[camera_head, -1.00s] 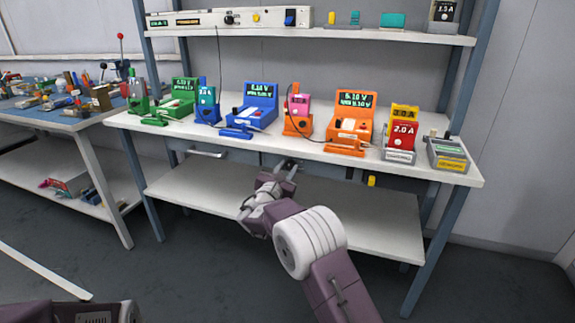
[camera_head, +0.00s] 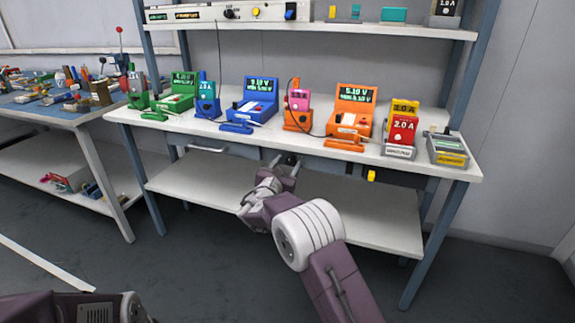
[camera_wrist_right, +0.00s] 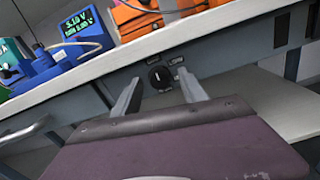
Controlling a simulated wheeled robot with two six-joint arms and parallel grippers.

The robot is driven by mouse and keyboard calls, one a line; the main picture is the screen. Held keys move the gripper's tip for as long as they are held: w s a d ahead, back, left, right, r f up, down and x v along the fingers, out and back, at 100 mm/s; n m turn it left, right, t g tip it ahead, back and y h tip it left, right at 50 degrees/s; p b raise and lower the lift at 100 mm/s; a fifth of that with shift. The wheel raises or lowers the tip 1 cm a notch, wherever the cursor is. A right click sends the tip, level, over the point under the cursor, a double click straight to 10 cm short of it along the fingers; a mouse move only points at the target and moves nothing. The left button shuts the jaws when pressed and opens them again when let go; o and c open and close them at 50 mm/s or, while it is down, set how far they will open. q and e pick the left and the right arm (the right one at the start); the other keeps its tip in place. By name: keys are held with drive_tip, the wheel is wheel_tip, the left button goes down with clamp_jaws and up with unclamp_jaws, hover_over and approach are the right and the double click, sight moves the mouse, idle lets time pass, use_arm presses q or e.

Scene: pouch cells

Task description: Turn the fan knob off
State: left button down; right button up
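A round black knob (camera_wrist_right: 160,77) with a white pointer mark sits on the grey front panel under the bench top, with small printed labels around it, one reading like LOW. In the head view the knob (camera_head: 290,160) is small and partly hidden behind my right gripper. My right gripper (camera_wrist_right: 160,92) is open and empty, its two fingers on either side of and below the knob in the wrist picture. It also shows in the head view (camera_head: 284,165) at the bench's front edge. Contact with the knob cannot be told. My left gripper is out of view.
The bench top (camera_head: 290,142) above carries several coloured power supplies and pouch cells. A drawer handle (camera_head: 207,149) is to the left. The lower shelf (camera_head: 370,215) is bare.

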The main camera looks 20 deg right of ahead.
drive_tip(key=shift+s+a+r, duration=0.1)
drive_tip(key=shift+s+a, duration=0.05)
drive_tip(key=shift+s, duration=0.05)
drive_tip(key=p+v, duration=0.2)
drive_tip(key=v, duration=0.6)
drive_tip(key=shift+s+p, duration=0.25)
drive_tip(key=shift+p, duration=0.15)
drive_tip(key=shift+a, duration=0.15)
